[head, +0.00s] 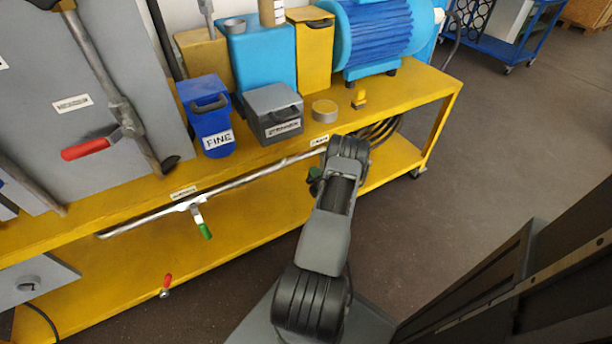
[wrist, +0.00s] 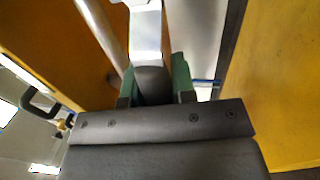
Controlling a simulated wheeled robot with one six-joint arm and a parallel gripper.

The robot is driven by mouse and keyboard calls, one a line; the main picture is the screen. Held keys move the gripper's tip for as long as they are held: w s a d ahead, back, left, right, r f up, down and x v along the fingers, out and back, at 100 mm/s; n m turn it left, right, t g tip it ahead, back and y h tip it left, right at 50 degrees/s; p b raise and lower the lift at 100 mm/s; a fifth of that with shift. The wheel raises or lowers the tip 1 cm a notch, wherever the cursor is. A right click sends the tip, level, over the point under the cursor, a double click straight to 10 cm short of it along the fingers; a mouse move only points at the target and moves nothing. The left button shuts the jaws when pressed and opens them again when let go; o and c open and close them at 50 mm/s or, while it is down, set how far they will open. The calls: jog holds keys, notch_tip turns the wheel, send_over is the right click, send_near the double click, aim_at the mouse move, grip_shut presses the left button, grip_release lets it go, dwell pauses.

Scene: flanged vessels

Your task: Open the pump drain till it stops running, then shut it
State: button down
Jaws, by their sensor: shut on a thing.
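My gripper (head: 316,178) is at the right end of the pipe (head: 255,174) along the bench's front edge, partly hidden behind my arm in the head view. In the wrist view my gripper (wrist: 157,88) is shut on the dark grip of a valve lever (wrist: 148,32). The lever's pale metal arm runs up from between the green finger pads. The valve body is hidden, and no running liquid shows. The blue pump motor (head: 380,35) stands above on the yellow bench. A small label (head: 319,140) near my gripper cannot be read.
A green-handled valve (head: 204,228) hangs from the pipe to the left. A red-handled valve (head: 166,284) is lower down, and a red lever (head: 88,149) is at the far left. A blue bin (head: 207,110) and a grey box (head: 274,108) stand on the bench. Floor is clear at right.

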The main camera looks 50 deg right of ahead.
jog(key=shift+d, duration=0.1)
dwell(0.3)
jog(key=c, duration=0.9)
grip_release()
jog(key=shift+c, duration=0.2)
jog(key=p+v, duration=0.2)
jog(key=v, duration=1.1)
jog(key=shift+s+a, duration=0.25)
jog(key=shift+s, duration=0.05)
